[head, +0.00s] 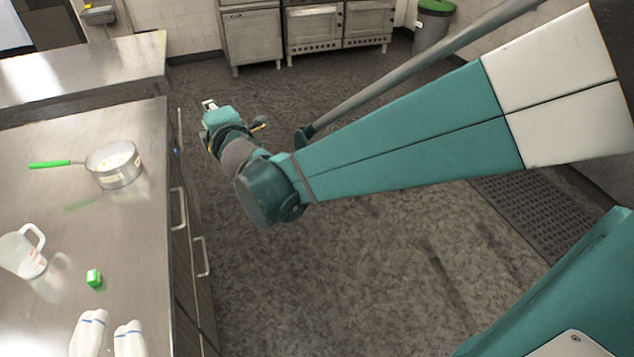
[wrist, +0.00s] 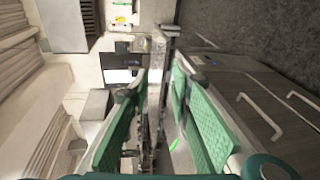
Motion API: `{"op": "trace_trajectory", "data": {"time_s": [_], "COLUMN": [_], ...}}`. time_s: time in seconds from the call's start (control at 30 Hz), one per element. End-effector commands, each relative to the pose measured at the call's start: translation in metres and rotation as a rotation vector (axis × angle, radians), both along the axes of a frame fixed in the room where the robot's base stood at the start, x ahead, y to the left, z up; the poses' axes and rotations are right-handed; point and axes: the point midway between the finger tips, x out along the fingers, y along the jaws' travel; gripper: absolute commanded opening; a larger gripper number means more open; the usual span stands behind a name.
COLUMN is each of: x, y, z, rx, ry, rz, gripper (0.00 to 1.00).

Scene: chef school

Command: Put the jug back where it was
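A clear jug (head: 20,258) with a handle stands on the steel counter (head: 135,235), at the far left of the head view. My gripper (head: 209,104) is out over the floor, just right of the counter's far end, well apart from the jug. In the wrist view my gripper (wrist: 155,82) shows two green-padded fingers spread apart with nothing held between them. I cannot make out the jug in the wrist view.
A steel pan (head: 114,167) with a green handle, a small green block (head: 94,278) and white blue-striped items (head: 89,332) are on the counter. A second counter (head: 85,75) stands behind. Drawer handles (head: 202,257) stick out. The floor (head: 350,260) is clear.

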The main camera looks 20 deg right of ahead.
Motion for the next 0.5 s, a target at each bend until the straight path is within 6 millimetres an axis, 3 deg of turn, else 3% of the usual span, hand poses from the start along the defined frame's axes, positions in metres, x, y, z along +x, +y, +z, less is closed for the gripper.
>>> {"op": "trace_trajectory", "data": {"time_s": [0.2, 0.5], "x": [-0.029, -0.079], "y": [-0.058, -0.122], "z": [-0.001, -0.011], "rx": [0.180, 0.432], "ry": [0.105, 0.239], "rz": [-0.132, -0.314], "gripper": [0.21, 0.21]}}
